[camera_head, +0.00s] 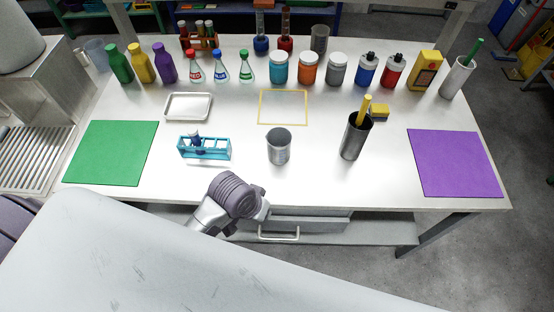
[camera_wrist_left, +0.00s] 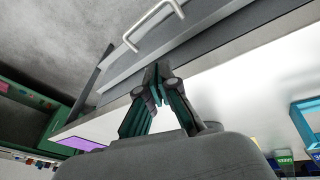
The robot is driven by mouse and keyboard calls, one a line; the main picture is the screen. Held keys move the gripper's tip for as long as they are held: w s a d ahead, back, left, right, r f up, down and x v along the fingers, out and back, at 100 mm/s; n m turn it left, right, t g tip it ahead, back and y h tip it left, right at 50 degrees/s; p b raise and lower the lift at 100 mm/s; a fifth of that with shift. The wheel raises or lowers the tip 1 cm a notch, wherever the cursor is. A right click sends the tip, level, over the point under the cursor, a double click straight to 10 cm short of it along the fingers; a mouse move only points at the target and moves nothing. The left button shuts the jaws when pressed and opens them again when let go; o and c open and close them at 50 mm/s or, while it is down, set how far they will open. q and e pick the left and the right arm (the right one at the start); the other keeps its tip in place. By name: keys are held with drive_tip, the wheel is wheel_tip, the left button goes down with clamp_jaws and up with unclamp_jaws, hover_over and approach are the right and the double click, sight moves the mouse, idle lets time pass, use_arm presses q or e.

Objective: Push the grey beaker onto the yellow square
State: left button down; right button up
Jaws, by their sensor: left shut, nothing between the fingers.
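The grey beaker (camera_head: 279,146) stands upright on the white table, near the middle and close to the front edge. The yellow square (camera_head: 283,124) is a thin yellow outline on the table, directly behind the beaker and apart from it; its inside is empty. My left gripper (camera_head: 264,212) is low at the table's front edge, in front of the beaker and slightly left of it, not touching it. In the left wrist view its fingers (camera_wrist_left: 158,86) are together and empty, near the drawer front. My right gripper is not in view.
A blue rack (camera_head: 204,149) stands left of the beaker and a dark cup with a yellow rod (camera_head: 354,138) right of it. Green (camera_head: 112,153) and purple (camera_head: 455,164) mats lie at the sides. Bottles and jars line the back. A drawer handle (camera_head: 279,236) sits below the edge.

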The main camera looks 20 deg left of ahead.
sight(278, 169)
use_arm(q)
drive_tip(key=shift+n+g, duration=0.6)
drive_tip(key=shift+g, duration=0.1)
drive_tip(key=w+d+r, duration=0.1)
drive_tip(key=w+r, duration=0.1)
drive_tip(key=w+d+r, duration=0.1)
drive_tip(key=w, duration=0.1)
drive_tip(key=w+d+r, duration=0.1)
drive_tip(key=w+r, duration=0.1)
drive_tip(key=w, duration=0.1)
drive_tip(key=shift+w+d+r, duration=0.1)
drive_tip(key=shift+d+r, duration=0.2)
drive_tip(key=shift+d, duration=0.05)
drive_tip(key=w+a+r+n+g+y, duration=0.1)
drive_tip(key=w+a+r+n+y, duration=0.15)
drive_tip(key=w+a+r, duration=0.2)
drive_tip(key=f, duration=0.3)
drive_tip(key=f+p, duration=0.1)
drive_tip(key=f, duration=0.5)
drive_tip(key=shift+s+d+f+p, duration=0.1)
drive_tip(key=shift+d+f+p, duration=0.25)
drive_tip(key=shift+f+p, duration=0.05)
drive_tip(key=w, duration=0.2)
drive_tip(key=shift+w+a+r+p, duration=0.15)
drive_tip(key=shift+w+a+p, duration=0.1)
drive_tip(key=shift+w+p, duration=0.05)
drive_tip(key=shift+w+a, duration=0.2)
drive_tip(key=shift+w, duration=0.5)
